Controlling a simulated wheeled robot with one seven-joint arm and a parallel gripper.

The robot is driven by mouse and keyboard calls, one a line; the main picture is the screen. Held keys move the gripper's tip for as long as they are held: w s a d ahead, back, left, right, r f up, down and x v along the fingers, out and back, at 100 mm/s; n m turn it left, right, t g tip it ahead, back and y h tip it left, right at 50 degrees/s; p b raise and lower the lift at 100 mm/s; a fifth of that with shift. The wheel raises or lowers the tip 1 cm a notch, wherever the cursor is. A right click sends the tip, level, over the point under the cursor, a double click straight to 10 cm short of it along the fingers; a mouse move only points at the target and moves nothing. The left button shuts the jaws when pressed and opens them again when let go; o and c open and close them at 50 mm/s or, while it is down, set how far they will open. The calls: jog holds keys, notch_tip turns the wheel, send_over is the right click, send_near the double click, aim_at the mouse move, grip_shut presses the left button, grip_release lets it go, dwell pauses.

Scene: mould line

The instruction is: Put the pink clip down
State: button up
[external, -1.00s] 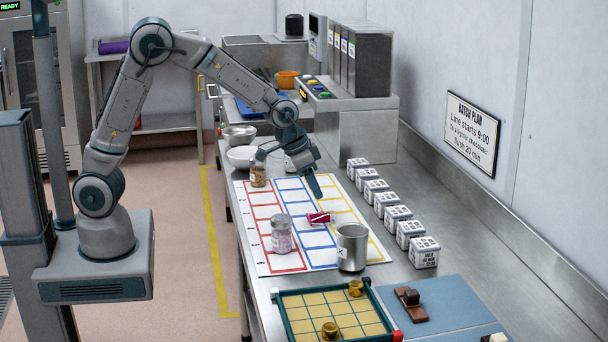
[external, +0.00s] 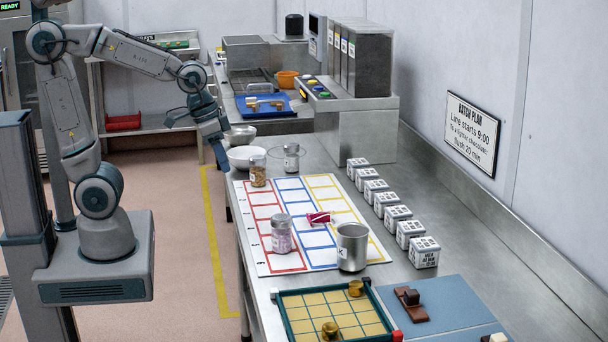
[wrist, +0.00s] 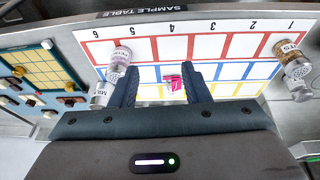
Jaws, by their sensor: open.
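The pink clip (external: 319,217) lies on the white grid mat (external: 262,264), around the border of the blue and yellow columns. My gripper (external: 197,143) is open and empty, in the air off the left side of the bench, well away from the clip. In the wrist view the clip (wrist: 174,82) shows small and far off between the spread fingers (wrist: 160,70).
On the mat stand a jar of pinkish contents (external: 281,236), a metal cup (external: 352,247) and a brown-filled jar (external: 258,174). White cubes (external: 397,218) line the right side. A bowl (external: 246,157) and another jar (external: 291,158) stand behind the mat.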

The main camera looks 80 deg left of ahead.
jog(key=s+f, duration=0.1)
jog(key=s, duration=0.7)
jog(key=shift+y, duration=0.3)
